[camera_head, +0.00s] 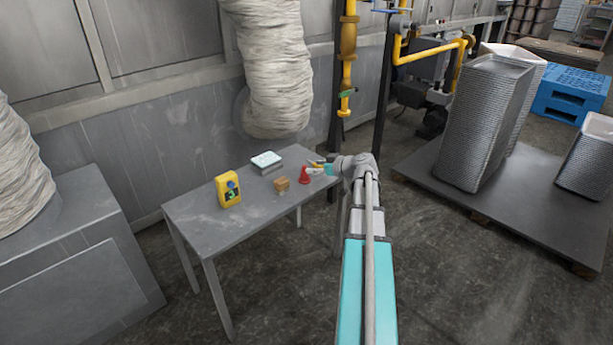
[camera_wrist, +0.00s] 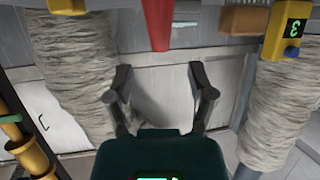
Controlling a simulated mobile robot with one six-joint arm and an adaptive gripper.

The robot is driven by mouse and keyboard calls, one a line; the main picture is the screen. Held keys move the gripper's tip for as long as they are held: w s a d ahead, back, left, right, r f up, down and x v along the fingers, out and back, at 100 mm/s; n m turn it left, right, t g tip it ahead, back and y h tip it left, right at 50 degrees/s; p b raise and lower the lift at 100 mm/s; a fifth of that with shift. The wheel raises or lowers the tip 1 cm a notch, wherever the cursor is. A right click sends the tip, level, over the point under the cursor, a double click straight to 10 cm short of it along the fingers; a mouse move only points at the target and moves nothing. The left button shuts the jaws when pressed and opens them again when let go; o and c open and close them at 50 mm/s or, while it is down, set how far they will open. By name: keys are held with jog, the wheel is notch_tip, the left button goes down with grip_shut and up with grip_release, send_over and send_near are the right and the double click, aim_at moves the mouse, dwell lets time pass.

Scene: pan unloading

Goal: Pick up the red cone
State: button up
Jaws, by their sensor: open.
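The red cone (camera_head: 304,176) stands upright near the right end of the grey table (camera_head: 204,238). In the wrist view the red cone (camera_wrist: 158,24) shows at the top middle, cut off by the frame edge. My gripper (camera_head: 318,168) is just right of the cone in the head view; its fingers are small there. In the wrist view my gripper (camera_wrist: 162,84) is open, with its two dark fingers apart and nothing between them. The cone lies beyond the fingertips, roughly in line with the gap.
A brown box (camera_head: 281,184) is close left of the cone. A pale-topped box (camera_head: 266,160) lies behind, and a yellow device (camera_head: 228,190) stands further left. Wrapped ducts (camera_head: 272,70) hang behind the table. Stacked trays (camera_head: 485,120) stand at right. The table's front is clear.

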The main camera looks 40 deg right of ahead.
aim_at(305, 166)
jog(key=b+x, duration=0.1)
jog(key=x, duration=0.1)
jog(key=b+x, duration=0.1)
jog(key=x, duration=0.1)
jog(key=shift+f, duration=0.35)
jog(key=shift+w+a+f, duration=0.1)
jog(key=shift+w+a, duration=0.05)
jog(key=shift+w, duration=0.35)
grip_shut()
